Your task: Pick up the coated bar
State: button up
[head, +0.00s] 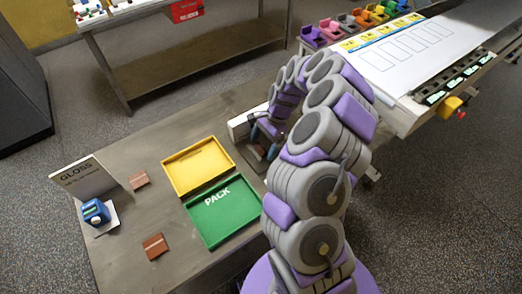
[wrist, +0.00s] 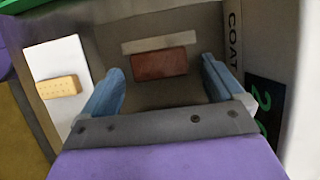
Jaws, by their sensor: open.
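A reddish-brown coated bar (wrist: 160,65) lies on a dark grey-brown surface in the wrist view, just in front of a pale strip. My gripper (wrist: 163,76) is open, with one blue finger on each side of the bar's line and clear gaps to it. The bar appears slightly beyond the fingertips; their height above it is unclear. In the head view my gripper (head: 266,136) is low beside a white box at the table's far right, and my arm hides much of that spot.
A white plate with a yellow bar (wrist: 58,87) lies left in the wrist view; a COAT panel (wrist: 233,30) stands right. On the table are a yellow tray (head: 164,176), a green PACK tray (head: 222,228), two brown bars (head: 139,180) (head: 155,246) and a GLOSS sign (head: 88,178).

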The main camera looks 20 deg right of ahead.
jog(key=shift+a, duration=0.2)
jog(key=shift+c, duration=0.7)
jog(key=shift+a, duration=0.15)
jog(key=c, duration=0.8)
jog(key=shift+o, duration=0.2)
